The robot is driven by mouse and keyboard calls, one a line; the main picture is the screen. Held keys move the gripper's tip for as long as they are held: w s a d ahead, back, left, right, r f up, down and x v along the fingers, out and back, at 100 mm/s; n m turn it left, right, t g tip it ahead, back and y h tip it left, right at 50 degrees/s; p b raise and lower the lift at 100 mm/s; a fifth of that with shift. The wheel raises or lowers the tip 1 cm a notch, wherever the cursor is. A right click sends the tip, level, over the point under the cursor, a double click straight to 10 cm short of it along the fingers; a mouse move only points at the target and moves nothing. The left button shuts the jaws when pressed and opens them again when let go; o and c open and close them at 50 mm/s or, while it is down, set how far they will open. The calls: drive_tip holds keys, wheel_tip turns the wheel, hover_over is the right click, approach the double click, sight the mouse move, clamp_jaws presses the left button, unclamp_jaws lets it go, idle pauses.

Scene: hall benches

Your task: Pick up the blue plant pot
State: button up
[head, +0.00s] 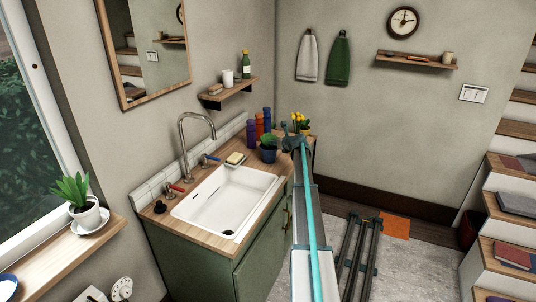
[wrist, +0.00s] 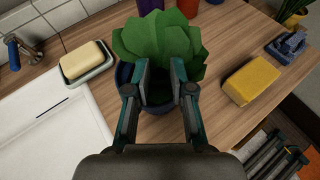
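The blue plant pot (head: 268,155) stands on the wooden counter near the sink's far right corner and holds a leafy green plant. In the wrist view the pot (wrist: 124,74) shows as a dark blue rim around the fingers, with green leaves (wrist: 155,38) beyond them. My gripper (wrist: 163,72) is open, its two fingertips apart over the pot's mouth with nothing clearly pinched between them. The fingers and palm hide much of the pot, and I cannot tell whether they touch it. In the head view my gripper (head: 291,141) is just right of the plant.
A yellow sponge (wrist: 252,82) lies right of the pot. Soap on a dish (wrist: 88,66) and the white sink (wrist: 45,135) are left. Purple and orange bottles (head: 260,125) stand behind the pot, and a yellow-flowered plant (head: 300,121) stands at the back right.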

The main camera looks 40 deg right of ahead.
sight(270, 147)
drive_tip(key=shift+s+f+p+x, duration=0.15)
drive_tip(key=shift+p+x, duration=0.25)
drive_tip(key=shift+x, duration=0.5)
drive_tip(key=shift+f+p+x, duration=0.15)
drive_tip(key=shift+p+x, duration=0.25)
drive_tip(key=shift+x, duration=0.55)
drive_tip(key=shift+s+f+p+x, duration=0.15)
drive_tip(key=shift+p+x, duration=0.25)
drive_tip(key=shift+x, duration=0.5)
clamp_jaws()
